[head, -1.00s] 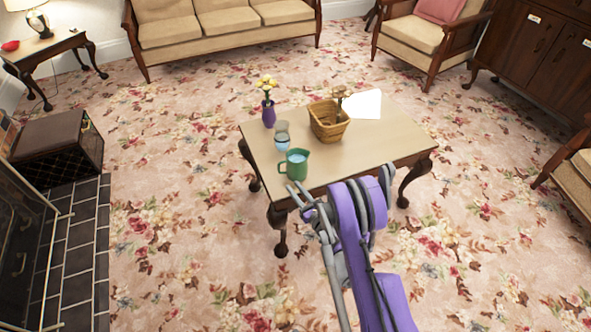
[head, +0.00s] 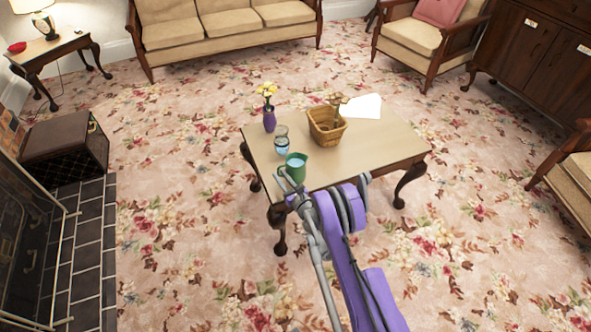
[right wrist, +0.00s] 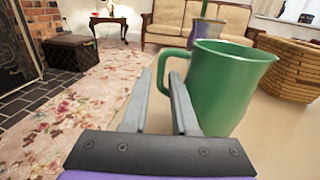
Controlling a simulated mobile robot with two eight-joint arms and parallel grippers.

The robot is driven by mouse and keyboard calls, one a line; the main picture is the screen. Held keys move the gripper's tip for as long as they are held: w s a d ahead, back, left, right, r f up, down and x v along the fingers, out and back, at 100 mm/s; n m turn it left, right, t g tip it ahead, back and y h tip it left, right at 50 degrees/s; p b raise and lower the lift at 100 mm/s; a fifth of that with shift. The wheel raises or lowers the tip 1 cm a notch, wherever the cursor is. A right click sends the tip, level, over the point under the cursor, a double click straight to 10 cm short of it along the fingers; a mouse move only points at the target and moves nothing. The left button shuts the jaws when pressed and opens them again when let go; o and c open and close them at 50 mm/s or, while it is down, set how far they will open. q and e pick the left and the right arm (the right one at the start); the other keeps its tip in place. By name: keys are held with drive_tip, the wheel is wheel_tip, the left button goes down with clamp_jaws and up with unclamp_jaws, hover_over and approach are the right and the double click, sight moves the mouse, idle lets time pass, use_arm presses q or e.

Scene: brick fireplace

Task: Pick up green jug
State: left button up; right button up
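The green jug (head: 298,166) stands upright near the front left corner of the wooden coffee table (head: 350,158). In the right wrist view the jug (right wrist: 230,88) is close, right of the fingers, with its handle on its left side. My right gripper (head: 287,181) is at the table's front edge by the jug. In its wrist view the right gripper (right wrist: 160,74) is open, with a gap between the fingers. The handle is just beyond or between the fingertips; I cannot tell whether they touch it. My left gripper is out of view.
A glass (head: 281,143) stands just behind the jug, and a purple vase with yellow flowers (head: 269,121) behind that. A wicker basket (head: 326,130) and a white sheet (head: 363,107) are also on the table. Its right half is clear. Open carpet surrounds it.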

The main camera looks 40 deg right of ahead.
drive_tip(key=shift+w, duration=1.1)
clamp_jaws()
idle(0.6)
